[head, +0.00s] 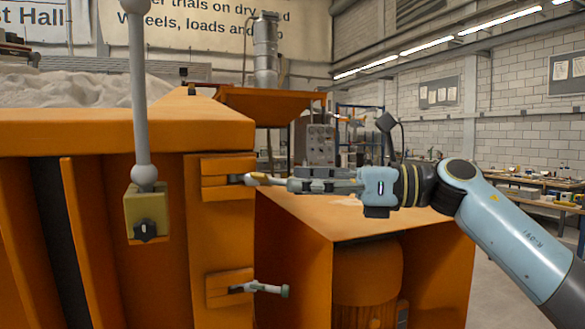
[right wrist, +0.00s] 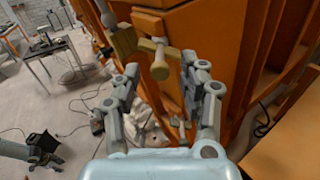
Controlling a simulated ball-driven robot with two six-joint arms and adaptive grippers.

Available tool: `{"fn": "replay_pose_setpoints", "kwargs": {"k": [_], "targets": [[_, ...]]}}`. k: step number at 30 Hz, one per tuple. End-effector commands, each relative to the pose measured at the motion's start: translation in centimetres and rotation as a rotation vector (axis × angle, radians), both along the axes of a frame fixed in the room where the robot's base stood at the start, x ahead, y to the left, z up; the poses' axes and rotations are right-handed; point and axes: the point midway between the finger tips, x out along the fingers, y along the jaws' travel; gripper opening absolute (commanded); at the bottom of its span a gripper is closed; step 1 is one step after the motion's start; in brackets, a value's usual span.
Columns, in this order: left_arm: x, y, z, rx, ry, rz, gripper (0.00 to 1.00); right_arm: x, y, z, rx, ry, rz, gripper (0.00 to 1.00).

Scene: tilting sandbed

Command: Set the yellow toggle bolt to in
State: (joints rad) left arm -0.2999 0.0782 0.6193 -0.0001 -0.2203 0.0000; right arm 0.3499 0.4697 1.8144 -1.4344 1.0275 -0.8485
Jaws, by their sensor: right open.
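The yellow toggle bolt (head: 254,179) sits on the upper orange bracket of the sandbed's corner post, its handle sticking out to the right. In the right wrist view its pale yellow T-shaped handle (right wrist: 159,62) shows between and beyond my fingers. My right gripper (head: 284,183) comes in from the right, level with the bolt, with its fingertips close to the handle. In the right wrist view the gripper (right wrist: 160,75) is open, one finger on each side of the handle. I cannot tell whether either finger touches it.
A second bolt with a grey-green handle (head: 270,289) sits on the lower bracket. A grey rod with ball ends (head: 140,90) stands left, above an olive block (head: 147,210). An orange housing (head: 400,222) lies below my right arm. Open floor lies to the right.

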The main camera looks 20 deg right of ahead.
Motion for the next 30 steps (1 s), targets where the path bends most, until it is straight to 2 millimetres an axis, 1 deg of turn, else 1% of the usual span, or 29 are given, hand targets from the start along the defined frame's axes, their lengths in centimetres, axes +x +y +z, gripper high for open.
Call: {"fn": "replay_pose_setpoints", "kwargs": {"k": [1, 6, 15, 17, 25, 30], "targets": [[0.0, 0.0, 0.6, 0.0, 0.0, 0.0, 0.4, 0.4, 0.6, 0.3, 0.004, -0.001, 0.0, 0.43], [0.0, 0.1, 1.1, 0.002, 0.0, -0.001, 0.4, 1.0, 1.8, 0.1, 0.001, 0.0, 0.0, 0.43], [0.0, 0.2, 1.1, 0.002, -0.001, -0.001, 0.4, 1.2, 2.0, -0.1, -0.001, 0.001, -0.001, 0.43], [0.0, 0.2, 1.1, 0.002, -0.001, -0.001, 0.4, 1.2, 2.0, -0.1, -0.001, 0.001, -0.001, 0.36], [0.1, 0.2, 1.1, 0.002, -0.001, -0.001, 0.4, 1.2, 1.9, -0.1, -0.001, 0.001, -0.001, 0.01], [0.1, 0.2, 1.1, 0.002, -0.001, -0.001, 0.4, 1.2, 1.9, -0.1, -0.001, 0.001, -0.001, 0.0]]}}
